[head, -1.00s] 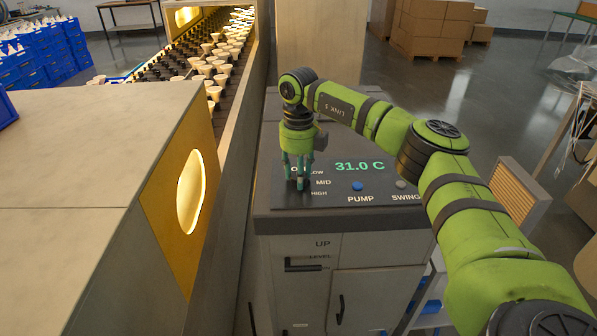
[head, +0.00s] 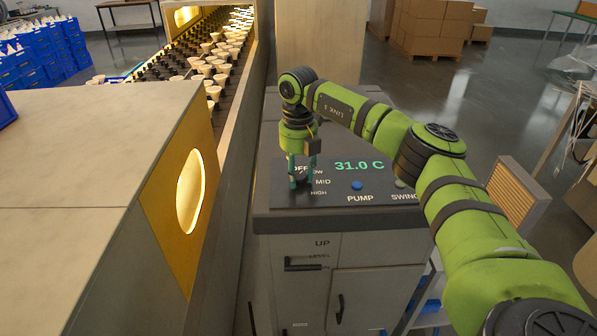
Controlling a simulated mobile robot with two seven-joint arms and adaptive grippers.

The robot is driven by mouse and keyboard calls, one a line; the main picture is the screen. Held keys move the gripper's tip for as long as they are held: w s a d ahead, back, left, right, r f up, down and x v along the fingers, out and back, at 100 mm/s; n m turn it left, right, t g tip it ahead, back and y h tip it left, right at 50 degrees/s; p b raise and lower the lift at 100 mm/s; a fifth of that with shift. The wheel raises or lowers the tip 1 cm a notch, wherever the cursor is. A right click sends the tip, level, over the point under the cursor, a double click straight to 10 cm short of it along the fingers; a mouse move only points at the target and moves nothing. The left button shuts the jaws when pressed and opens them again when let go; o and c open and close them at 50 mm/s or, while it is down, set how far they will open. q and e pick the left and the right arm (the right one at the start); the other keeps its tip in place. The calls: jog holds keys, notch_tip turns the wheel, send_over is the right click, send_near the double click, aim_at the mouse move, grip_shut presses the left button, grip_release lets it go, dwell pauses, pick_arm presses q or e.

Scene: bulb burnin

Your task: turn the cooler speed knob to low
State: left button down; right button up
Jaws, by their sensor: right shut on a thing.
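The cooler's control panel (head: 330,198) is dark and lies on top of a grey cabinet. It has a green display (head: 359,165) reading 31.0 C and the labels OFF, LOW, MID and HIGH around the speed knob (head: 301,179). My right gripper (head: 302,185) points down and is shut on the knob, its teal fingers at the knob's sides. The fingers hide much of the knob, so I cannot tell its pointer's setting. My left gripper is out of view.
A blue PUMP button (head: 357,186) and a grey SWING button (head: 400,183) are on the same panel, right of the knob. A conveyor (head: 205,65) carrying many bulbs runs along the left. Cardboard boxes (head: 430,28) stand behind.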

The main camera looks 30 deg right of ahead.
aim_at(299, 174)
jog(key=shift+w+d+r+m, duration=0.1)
jog(key=shift+w+r+m, duration=0.05)
jog(key=shift+m, duration=1.05)
jog(key=o, duration=1.1)
jog(key=shift+c, duration=0.2)
jog(key=shift+o, duration=0.4)
notch_tip(299, 174, up, 12)
